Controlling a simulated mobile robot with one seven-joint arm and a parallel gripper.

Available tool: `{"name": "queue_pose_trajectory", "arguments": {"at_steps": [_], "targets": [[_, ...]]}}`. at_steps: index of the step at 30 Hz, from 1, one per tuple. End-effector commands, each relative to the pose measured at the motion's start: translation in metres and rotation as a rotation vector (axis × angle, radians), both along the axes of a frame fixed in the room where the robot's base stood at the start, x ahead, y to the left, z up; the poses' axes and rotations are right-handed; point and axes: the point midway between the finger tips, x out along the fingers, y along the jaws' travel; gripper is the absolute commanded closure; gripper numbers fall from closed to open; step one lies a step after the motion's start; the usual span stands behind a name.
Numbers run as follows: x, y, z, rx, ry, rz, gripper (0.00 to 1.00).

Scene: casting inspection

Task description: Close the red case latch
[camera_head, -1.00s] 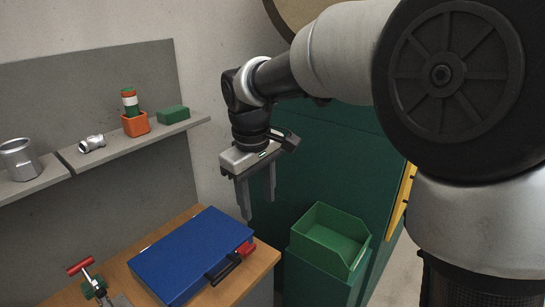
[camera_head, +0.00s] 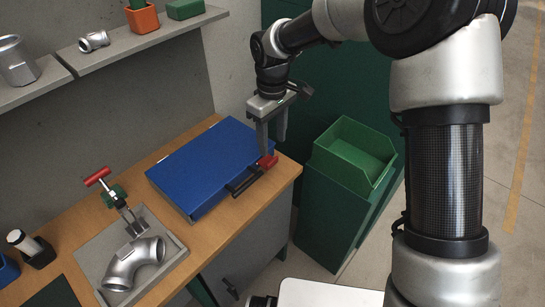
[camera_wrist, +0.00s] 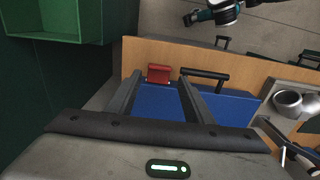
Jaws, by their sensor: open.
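The closed-lidded blue case (camera_head: 200,165) lies flat on the wooden bench, with a black handle (camera_head: 244,182) on its front side. The red latch (camera_head: 267,161) is at the case's front edge, near its right corner. The latch also shows in the wrist view (camera_wrist: 159,73), beside the black handle (camera_wrist: 205,76). Whether the latch touches the lid is too small to tell. My gripper (camera_head: 275,147) points down above the latch end of the case, open and empty. In the wrist view its fingers (camera_wrist: 160,84) reach out either side of the latch's line, apart from it.
A green bin (camera_head: 350,155) stands right of the bench. A metal pipe elbow (camera_head: 135,262) sits in a grey fixture with a red-handled clamp (camera_head: 98,177), left of the case. A grey shelf (camera_head: 130,52) with small parts runs along the wall behind.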

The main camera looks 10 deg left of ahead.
Motion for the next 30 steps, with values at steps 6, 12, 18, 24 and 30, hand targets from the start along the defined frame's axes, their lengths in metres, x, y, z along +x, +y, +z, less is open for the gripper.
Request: {"name": "queue_pose_trajectory", "arguments": {"at_steps": [6,12,18,24,30], "targets": [[-0.001,0.000,-0.044,0.000,0.002,0.001,0.53],[0.000,0.000,-0.064,0.000,0.000,0.000,0.53],[0.000,0.000,-0.069,0.000,0.000,0.000,0.53],[0.000,0.000,-0.068,0.000,0.000,0.000,0.60],[0.000,0.000,-0.068,0.001,-0.001,0.000,0.83]]}}
